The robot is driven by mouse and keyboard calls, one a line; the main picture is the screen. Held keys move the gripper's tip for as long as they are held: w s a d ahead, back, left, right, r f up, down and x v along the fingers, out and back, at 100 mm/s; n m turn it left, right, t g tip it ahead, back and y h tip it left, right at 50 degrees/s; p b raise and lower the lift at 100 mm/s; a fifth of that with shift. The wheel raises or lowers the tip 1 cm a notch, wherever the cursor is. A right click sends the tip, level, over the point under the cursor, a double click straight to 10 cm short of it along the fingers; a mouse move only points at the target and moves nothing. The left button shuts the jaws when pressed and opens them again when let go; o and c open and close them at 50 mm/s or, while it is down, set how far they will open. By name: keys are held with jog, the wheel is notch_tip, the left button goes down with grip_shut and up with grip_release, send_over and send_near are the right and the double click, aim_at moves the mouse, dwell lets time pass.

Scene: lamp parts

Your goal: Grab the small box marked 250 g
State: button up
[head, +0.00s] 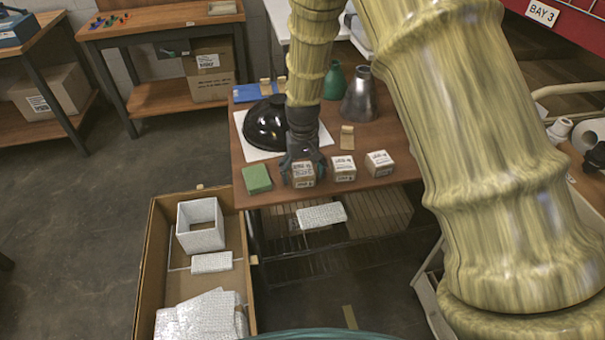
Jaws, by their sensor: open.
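Three small boxes stand in a row near the front edge of the wooden table (390,146). The left box (304,175) is partly covered from above by my gripper. The middle box (343,169) and the right box (379,163) stand clear to its right. Each has a white label, but the print is too small for me to read, so I cannot tell which is marked 250 g. My gripper (303,168) points down with its open fingers around or just in front of the left box. Whether they touch it I cannot tell.
A green block (257,179) lies just left of the left box. A black dome shade (265,125) on a white sheet sits behind. A grey metal shade (359,95) and a green one (334,80) stand farther back. A large open carton (147,262) is on the floor.

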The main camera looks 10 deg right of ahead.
jog(key=c, duration=1.3)
